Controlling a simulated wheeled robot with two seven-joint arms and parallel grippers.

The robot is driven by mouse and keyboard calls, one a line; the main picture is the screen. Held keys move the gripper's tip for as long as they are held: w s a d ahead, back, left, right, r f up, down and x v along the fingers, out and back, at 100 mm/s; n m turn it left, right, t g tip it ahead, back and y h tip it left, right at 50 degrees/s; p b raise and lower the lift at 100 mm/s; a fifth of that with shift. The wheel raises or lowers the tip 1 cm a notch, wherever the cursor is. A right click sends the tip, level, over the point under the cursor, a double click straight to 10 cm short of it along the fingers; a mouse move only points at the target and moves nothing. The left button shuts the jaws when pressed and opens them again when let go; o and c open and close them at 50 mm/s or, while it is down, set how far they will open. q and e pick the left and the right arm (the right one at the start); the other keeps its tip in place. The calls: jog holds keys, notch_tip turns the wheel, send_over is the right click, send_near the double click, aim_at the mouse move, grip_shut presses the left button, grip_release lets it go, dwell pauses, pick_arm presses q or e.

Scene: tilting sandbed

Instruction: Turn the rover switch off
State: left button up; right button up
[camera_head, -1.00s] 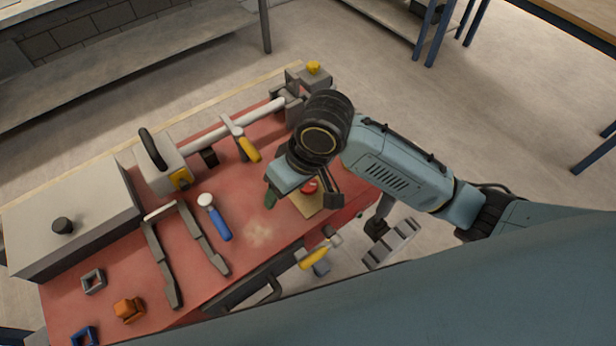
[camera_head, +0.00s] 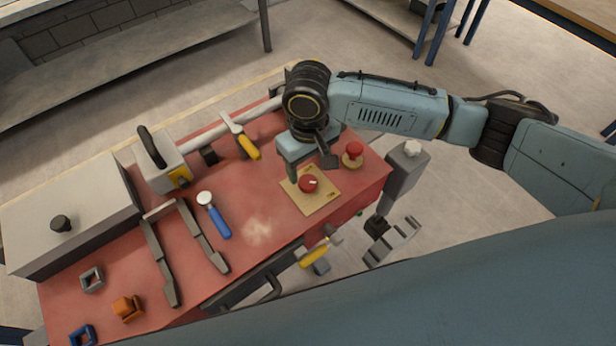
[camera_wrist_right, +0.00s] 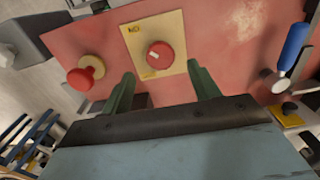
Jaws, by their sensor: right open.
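The rover switch is a round red knob (camera_head: 309,184) with a small white mark, on a square yellow plate (camera_head: 318,204) on the red bench top. In the right wrist view the knob (camera_wrist_right: 159,55) lies ahead of and between my fingers, and the plate (camera_wrist_right: 172,24) carries dark lettering too small to read surely. My right gripper (camera_head: 308,172) is open, with its fingers apart and nothing between them. It is just behind the knob in the head view and appears not to touch it. My left gripper is not in view.
A red mushroom-shaped button (camera_head: 354,149) stands right of the plate. A blue-handled tool (camera_head: 216,218), a yellow-handled hammer (camera_head: 243,141) and a grey box (camera_head: 70,215) lie to the left. A vise-like grey post (camera_head: 405,165) stands at the bench's right end.

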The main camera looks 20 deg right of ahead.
aim_at(308, 182)
notch_tip(308, 182, down, 6)
jog(key=shift+r, duration=0.25)
jog(key=c, duration=1)
jog(key=shift+o, duration=0.2)
